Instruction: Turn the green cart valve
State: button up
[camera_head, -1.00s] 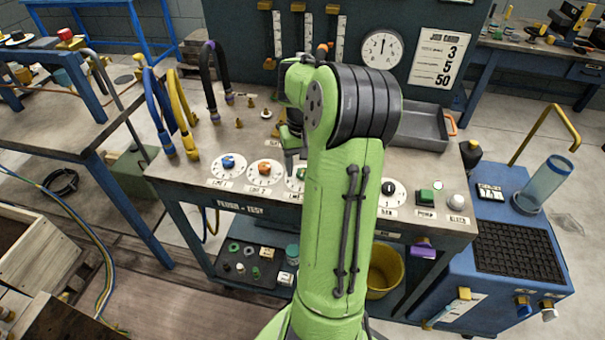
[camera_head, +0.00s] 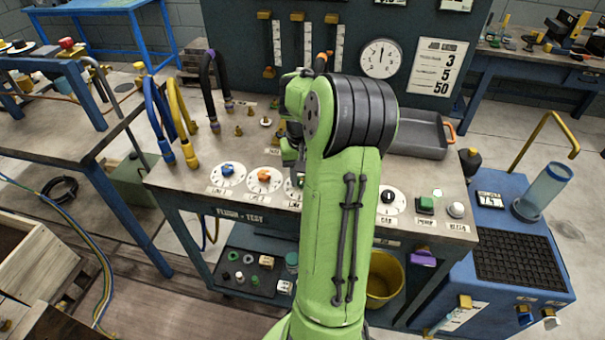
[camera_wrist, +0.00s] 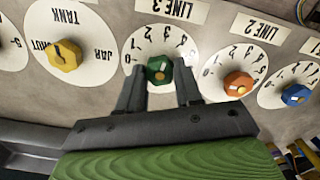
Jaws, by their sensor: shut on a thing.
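The green valve (camera_wrist: 159,70) is a small faceted knob with a pale mark on top, on the white round LINE 3 dial (camera_wrist: 141,44). In the wrist view my gripper (camera_wrist: 160,84) has one finger on each side of the knob and is shut on it. The dial's numbers appear upside down there. In the head view my green arm reaches over the bench, and my gripper (camera_head: 296,168) points down at the dial. My arm hides most of this dial and nearly all of the knob there.
An orange knob (camera_head: 264,175) and a blue knob (camera_head: 228,169) sit left of the dial. A yellow TANK knob (camera_wrist: 65,55) shows in the wrist view. A black knob (camera_head: 388,196) and a green button (camera_head: 426,203) are to the right. Hoses (camera_head: 160,115) stand at the back left.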

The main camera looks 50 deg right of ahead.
aim_at(302, 180)
jog(key=o, duration=1)
jog(key=shift+o, duration=0.2)
notch_tip(302, 180, up, 16)
jog(key=p, duration=0.6)
jog(key=shift+f, duration=0.15)
